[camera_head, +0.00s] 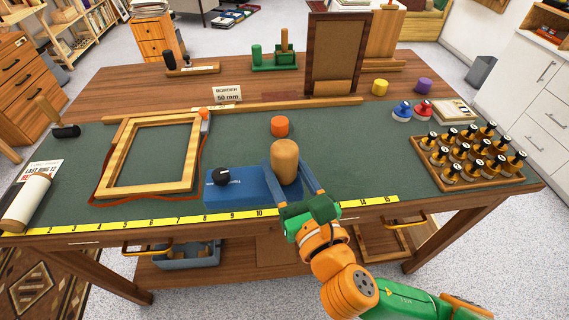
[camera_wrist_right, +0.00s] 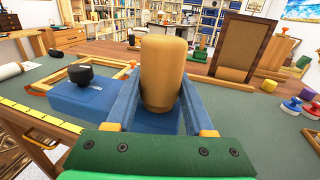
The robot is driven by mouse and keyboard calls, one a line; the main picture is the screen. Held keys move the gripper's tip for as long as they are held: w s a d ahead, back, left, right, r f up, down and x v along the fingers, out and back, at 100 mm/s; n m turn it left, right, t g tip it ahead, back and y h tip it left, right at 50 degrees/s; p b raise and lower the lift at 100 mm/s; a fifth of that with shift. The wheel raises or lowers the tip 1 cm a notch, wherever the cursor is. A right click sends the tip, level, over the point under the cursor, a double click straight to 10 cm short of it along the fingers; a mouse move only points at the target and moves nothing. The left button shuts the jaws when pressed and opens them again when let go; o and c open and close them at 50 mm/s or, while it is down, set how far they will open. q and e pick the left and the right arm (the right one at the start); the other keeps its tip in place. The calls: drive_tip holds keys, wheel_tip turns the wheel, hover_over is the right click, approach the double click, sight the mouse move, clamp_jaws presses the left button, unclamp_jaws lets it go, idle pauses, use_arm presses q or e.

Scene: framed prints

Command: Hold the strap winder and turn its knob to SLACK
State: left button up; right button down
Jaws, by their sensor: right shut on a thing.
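The strap winder is a blue box (camera_head: 238,196) at the front edge of the green mat, with a black knob (camera_head: 221,176) on its left part and an upright tan wooden handle (camera_head: 285,158) on its right. My right gripper (camera_head: 286,168) is shut on the handle, one blue finger on each side. In the right wrist view the handle (camera_wrist_right: 163,75) stands between the fingers, and the knob (camera_wrist_right: 82,74) is to the left, untouched. Small pale lettering shows by the knob, too small to read, so its setting cannot be told. My left gripper is not in view.
A wooden frame (camera_head: 112,163) with a red strap around it lies left of the winder. A yellow ruler (camera_head: 180,217) runs along the front edge. An orange cylinder (camera_head: 280,127) stands behind. A bottle tray (camera_head: 435,178) is at right. The mat between winder and tray is clear.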

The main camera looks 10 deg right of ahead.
drive_tip(key=shift+w+d+r+p, duration=0.1)
drive_tip(key=shift+w+p, duration=0.05)
drive_tip(key=shift+w, duration=0.5)
drive_tip(key=shift+w+d+r+p, duration=0.1)
drive_tip(key=shift+w+p, duration=0.05)
drive_tip(key=shift+w, duration=0.45)
drive_tip(key=w+d, duration=0.1)
drive_tip(key=w, duration=1)
drive_tip(key=shift+p, duration=0.45)
drive_tip(key=shift+f, duration=0.1)
drive_tip(key=shift+f+b, duration=4.55)
drive_tip(key=shift+f, duration=1.55)
drive_tip(key=shift+f, duration=0.4)
